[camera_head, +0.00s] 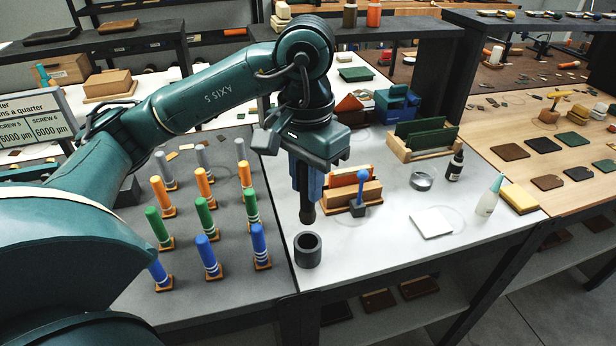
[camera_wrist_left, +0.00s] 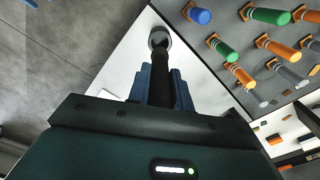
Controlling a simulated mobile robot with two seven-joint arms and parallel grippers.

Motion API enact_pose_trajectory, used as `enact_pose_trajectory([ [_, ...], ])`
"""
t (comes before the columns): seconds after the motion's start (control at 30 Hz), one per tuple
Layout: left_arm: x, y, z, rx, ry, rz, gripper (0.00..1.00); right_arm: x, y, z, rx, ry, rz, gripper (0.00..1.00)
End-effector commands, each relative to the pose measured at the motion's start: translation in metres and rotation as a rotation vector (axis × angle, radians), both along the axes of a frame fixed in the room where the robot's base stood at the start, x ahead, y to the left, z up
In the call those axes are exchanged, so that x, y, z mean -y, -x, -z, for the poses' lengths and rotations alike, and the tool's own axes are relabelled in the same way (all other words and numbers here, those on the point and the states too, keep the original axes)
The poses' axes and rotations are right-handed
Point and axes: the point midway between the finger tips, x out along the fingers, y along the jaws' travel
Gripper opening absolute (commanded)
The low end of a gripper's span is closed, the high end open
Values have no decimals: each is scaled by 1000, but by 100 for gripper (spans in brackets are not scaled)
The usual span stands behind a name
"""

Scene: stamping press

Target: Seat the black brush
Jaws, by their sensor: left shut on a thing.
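My left gripper (camera_head: 308,182) is shut on the black brush (camera_head: 307,211), which hangs roughly upright with its dark end pointing down. In the left wrist view the brush (camera_wrist_left: 160,68) runs out from between the blue fingers (camera_wrist_left: 160,88) toward a round opening. A dark round cup (camera_head: 307,256) stands on the white table top, just in front of and below the brush end in the head view. The cup's rim (camera_wrist_left: 160,32) shows past the brush end in the left wrist view. The brush appears above the cup, not in it. My right gripper is out of view.
Blue, green, orange and grey capped sticks (camera_head: 207,258) stand in rows on the grey mat at left. A wooden holder (camera_head: 340,196) with a blue-handled tool (camera_head: 361,185) is close right of the gripper.

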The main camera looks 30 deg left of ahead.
Motion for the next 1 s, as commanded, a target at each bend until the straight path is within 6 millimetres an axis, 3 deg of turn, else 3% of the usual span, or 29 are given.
enact_pose_trajectory([
  [0.5,0,0,45,0,1,-1,0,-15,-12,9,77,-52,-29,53],
  [1.0,0,0,46,1,0,-2,0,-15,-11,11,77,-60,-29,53],
])
